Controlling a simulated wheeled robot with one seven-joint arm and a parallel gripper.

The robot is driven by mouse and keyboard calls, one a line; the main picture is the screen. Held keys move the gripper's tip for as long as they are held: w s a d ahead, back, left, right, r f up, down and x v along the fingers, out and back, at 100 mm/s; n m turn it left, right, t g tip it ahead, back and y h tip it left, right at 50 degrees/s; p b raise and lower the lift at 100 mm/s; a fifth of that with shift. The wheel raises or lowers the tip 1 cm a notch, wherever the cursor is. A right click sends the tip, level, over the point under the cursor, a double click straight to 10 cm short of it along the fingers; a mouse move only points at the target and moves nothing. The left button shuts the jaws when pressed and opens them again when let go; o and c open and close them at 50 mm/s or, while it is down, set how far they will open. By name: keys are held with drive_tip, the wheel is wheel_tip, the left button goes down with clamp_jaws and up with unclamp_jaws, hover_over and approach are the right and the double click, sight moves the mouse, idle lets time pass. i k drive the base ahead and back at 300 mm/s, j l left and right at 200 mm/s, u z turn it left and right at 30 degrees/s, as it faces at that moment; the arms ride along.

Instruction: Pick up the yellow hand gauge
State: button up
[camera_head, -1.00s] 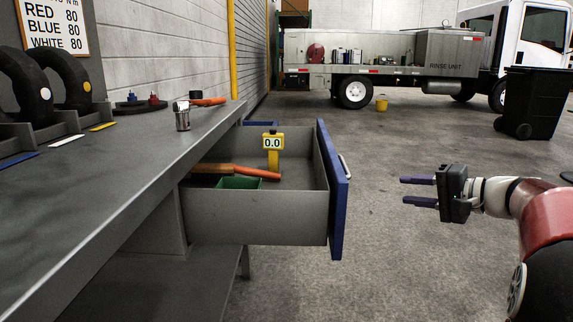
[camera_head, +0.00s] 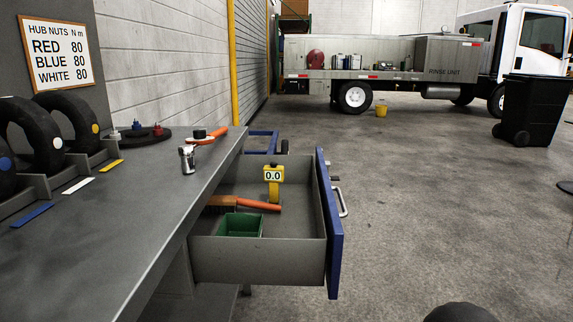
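The yellow hand gauge (camera_head: 273,175) stands upright in the open drawer (camera_head: 262,260), towards its back right. The brush's dark head is partly hidden by the box. The gauge looks unobstructed from above. My gripper is not in view.
The drawer's blue front (camera_head: 334,225) juts out right of the grey workbench (camera_head: 120,220). A metal socket (camera_head: 187,157) and an orange-handled tool (camera_head: 206,136) rest on the bench. Open floor (camera_head: 420,200) lies to the right; a black bin (camera_head: 530,108) stands farther back.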

sight(275, 177)
drive_tip(key=i+l+u, duration=0.15)
drive_tip(key=l+u, duration=0.15)
drive_tip(key=l, duration=0.15)
drive_tip(key=i+l+u, duration=0.1)
drive_tip(key=l+u, duration=0.2)
drive_tip(key=l, duration=0.15)
drive_tip(key=l+u, duration=0.35)
drive_tip(key=i+l+z, duration=0.15)
drive_tip(key=i+l, duration=0.3)
drive_tip(key=i+l+z, duration=0.1)
drive_tip(key=i+l, duration=0.25)
drive_tip(key=i, duration=0.25)
drive_tip(key=k+l, duration=0.15)
drive_tip(key=i+j, duration=0.2)
